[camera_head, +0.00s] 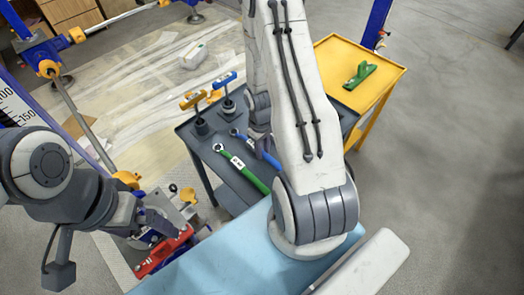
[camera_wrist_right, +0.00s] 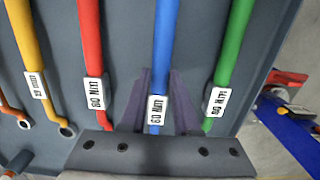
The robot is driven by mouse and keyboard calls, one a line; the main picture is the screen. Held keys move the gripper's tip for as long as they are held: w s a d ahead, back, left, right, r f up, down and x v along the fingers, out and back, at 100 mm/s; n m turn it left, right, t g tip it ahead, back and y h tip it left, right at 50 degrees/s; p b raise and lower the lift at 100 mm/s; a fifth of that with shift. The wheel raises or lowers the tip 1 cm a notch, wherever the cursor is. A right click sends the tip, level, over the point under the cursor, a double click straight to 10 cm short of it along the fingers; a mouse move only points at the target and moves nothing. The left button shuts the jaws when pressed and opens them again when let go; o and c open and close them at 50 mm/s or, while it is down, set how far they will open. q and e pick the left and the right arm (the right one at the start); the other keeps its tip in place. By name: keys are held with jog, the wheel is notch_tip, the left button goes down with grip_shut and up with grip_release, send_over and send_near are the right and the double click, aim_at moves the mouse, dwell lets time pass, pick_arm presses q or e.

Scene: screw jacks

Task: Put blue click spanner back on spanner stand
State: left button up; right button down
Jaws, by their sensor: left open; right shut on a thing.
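The blue spanner (camera_wrist_right: 165,45) runs up the middle of the right wrist view, with a white label reading 60. My right gripper (camera_wrist_right: 160,85) is shut on it, one dark finger on each side of the shaft near the label. Which part is the spanner stand, I cannot tell for sure. My left gripper (camera_head: 166,232) is open at the lower left, close to a red handle-like part (camera_head: 165,250).
A green spanner (camera_wrist_right: 233,50) lies to the right of the blue one and a red spanner (camera_wrist_right: 92,40) to its left. A yellow spanner (camera_wrist_right: 27,40) is further left. Two T-handled tools (camera_head: 228,90) stand at the top's back. A yellow-topped table (camera_head: 345,55) is behind.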

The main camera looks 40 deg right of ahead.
jog(key=c, duration=1.1)
grip_release()
jog(key=shift+f, duration=0.2)
jog(key=o, duration=0.5)
jog(key=shift+c, duration=0.2)
jog(key=shift+r, duration=0.2)
